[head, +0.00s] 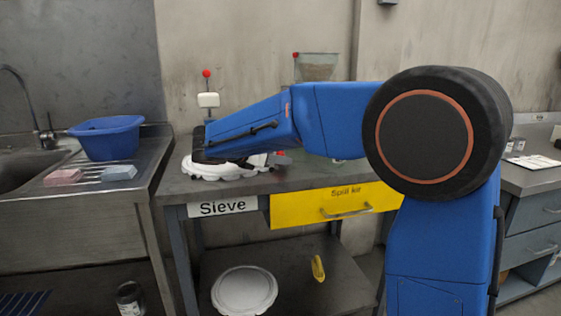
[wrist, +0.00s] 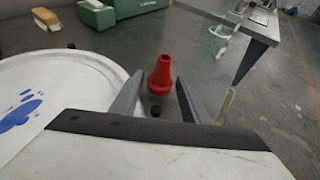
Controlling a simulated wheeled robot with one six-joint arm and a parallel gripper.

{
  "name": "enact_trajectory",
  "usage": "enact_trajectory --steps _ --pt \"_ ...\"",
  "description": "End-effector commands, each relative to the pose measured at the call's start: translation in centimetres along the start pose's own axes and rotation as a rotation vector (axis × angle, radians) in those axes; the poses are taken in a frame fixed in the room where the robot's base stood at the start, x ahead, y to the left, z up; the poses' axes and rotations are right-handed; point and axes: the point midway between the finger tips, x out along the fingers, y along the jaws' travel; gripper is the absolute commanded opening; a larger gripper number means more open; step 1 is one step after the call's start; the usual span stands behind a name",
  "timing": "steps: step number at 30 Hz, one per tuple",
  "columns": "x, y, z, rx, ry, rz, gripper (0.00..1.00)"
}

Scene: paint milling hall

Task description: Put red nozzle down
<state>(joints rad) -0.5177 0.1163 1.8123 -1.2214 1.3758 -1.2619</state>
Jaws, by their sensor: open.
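The red nozzle (wrist: 162,75) stands upright on a grey surface in the wrist view, wide end down. My gripper (wrist: 158,92) is open, with its two grey fingers spread and the nozzle in the gap near their tips. I cannot tell whether a finger touches it. In the head view my blue arm reaches left over the table marked Sieve (head: 222,209), and my gripper's fingers cannot be made out there.
A white round lid (wrist: 80,72) with a blue paint stain lies left of the fingers. A small dark knob (wrist: 156,111) is between them. A blue tub (head: 107,138) stands by the sink at left. A yellow Spill kit drawer (head: 300,207) is under the tabletop.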

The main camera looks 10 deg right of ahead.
Motion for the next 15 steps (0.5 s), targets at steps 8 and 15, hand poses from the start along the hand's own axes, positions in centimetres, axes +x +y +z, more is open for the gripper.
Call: enact_trajectory --steps 8,15 --pt "2.5 0.0 0.0 0.001 0.000 -0.001 0.42" --pt "2.5 0.0 0.0 0.001 0.000 0.000 0.20"
